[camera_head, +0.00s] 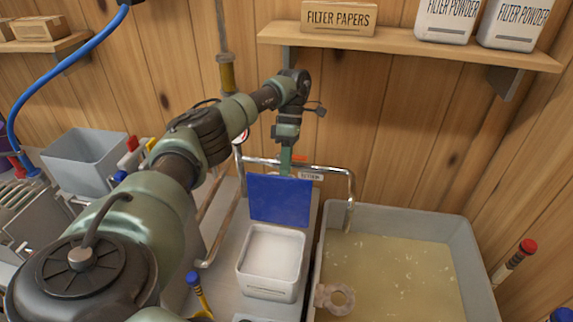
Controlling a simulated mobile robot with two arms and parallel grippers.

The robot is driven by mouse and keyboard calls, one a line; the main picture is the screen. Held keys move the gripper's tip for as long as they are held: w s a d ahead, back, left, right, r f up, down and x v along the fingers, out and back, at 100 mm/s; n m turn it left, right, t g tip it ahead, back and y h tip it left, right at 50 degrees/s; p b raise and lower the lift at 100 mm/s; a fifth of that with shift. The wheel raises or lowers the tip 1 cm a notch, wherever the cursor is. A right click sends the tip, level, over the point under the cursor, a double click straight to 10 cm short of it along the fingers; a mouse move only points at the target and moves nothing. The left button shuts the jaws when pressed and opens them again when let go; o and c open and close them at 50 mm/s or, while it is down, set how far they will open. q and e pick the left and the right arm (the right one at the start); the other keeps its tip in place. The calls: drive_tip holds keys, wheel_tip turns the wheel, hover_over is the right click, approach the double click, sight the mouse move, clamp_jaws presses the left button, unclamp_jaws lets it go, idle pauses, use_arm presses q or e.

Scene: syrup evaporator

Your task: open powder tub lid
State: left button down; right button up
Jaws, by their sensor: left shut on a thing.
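The powder tub (268,286) is a white square container on the grey counter, filled near the top with white powder. Its blue lid (279,199) stands upright at the tub's back edge, so the tub is open. My left gripper (286,168) reaches down from above and is shut on the upper edge of the blue lid. The exact grip of the fingertips is hard to make out. My right gripper is out of view.
A grey basin (467,259) of cloudy yellowish liquid stands right of the tub, with a pale ring-handled thing (334,297) at its near left rim. A metal pipe (352,188) runs behind the lid. A shelf (410,42) holds a filter papers box (339,17) and filter powder containers (447,20). A grey bin (87,162) stands left.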

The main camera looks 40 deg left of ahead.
use_arm(q)
drive_tip(key=c, duration=1.5)
unclamp_jaws()
drive_tip(key=shift+f, duration=0.2)
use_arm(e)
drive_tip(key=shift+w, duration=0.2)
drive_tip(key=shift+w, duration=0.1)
